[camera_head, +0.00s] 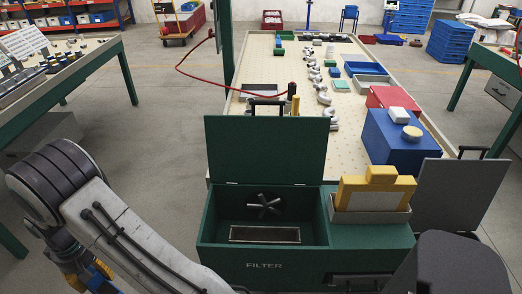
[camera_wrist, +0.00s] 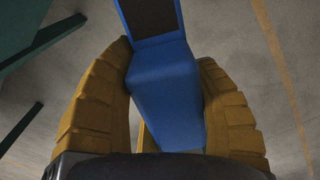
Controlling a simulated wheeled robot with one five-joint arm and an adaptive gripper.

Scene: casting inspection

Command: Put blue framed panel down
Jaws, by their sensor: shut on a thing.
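The blue framed panel (camera_wrist: 165,100), a blue body with a dark inset in its frame, is between the two yellow ribbed fingers of my gripper (camera_wrist: 163,62) in the wrist view. The fingers press on it from both sides, and its far end runs out of the top of the picture. Grey floor shows behind it. In the head view my gripper (camera_head: 92,275) is low at the left edge of the picture, partly cut off and partly hidden by my arm, left of the green filter box and apart from it.
The green FILTER box (camera_head: 222,258) stands open with its lid up. A yellow framed piece (camera_head: 378,185) sits in a grey holder (camera_head: 350,214) on its right part. Behind is a long table (camera_head: 275,155) with castings and bins. Another table (camera_head: 95,62) is at left, with open floor between.

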